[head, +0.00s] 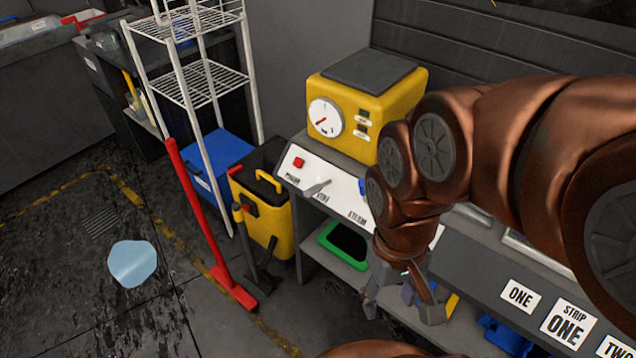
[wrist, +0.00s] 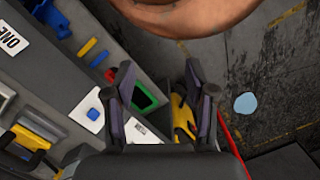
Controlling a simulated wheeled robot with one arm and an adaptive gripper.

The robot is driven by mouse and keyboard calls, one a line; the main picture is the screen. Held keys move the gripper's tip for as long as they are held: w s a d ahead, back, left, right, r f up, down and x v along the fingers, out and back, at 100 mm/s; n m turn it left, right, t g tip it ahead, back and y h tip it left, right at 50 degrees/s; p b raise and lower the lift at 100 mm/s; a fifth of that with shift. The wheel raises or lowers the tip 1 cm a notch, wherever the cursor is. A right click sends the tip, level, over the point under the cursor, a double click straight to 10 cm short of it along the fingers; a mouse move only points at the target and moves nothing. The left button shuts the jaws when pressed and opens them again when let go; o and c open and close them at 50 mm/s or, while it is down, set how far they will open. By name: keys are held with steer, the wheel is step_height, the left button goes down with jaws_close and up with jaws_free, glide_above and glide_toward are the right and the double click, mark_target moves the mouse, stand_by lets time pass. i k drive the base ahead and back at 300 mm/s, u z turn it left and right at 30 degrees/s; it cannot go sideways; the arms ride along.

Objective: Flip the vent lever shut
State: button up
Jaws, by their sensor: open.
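The vent lever (head: 316,188) is a small grey lever on the sloped white control panel (head: 343,197) in the head view. It slants up and to the right, above a small label that is hard to read. A red button (head: 299,163) is to its left and a blue knob (head: 363,189) to its right. My gripper (head: 403,308) is open and empty, lower right of the panel and apart from the lever. In the wrist view, both spread fingers of my gripper (wrist: 159,68) show. The blue knob (wrist: 93,114) is left of them; I cannot make out the lever there.
A yellow machine with a dial (head: 345,105) stands behind the panel. A green-rimmed black tray (head: 345,243) lies on the shelf below. A yellow bin (head: 265,215), a red-handled tool (head: 197,210) and a white wire rack (head: 190,82) stand at left. Open floor lies further left.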

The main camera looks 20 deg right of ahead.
mark_target(310, 192)
steer(key=u, duration=0.2)
steer(key=k, duration=0.5)
steer(key=u, duration=0.6)
steer(key=k, duration=0.85)
steer(key=u, duration=0.55)
steer(key=i, duration=0.9)
steer(key=u, duration=0.35)
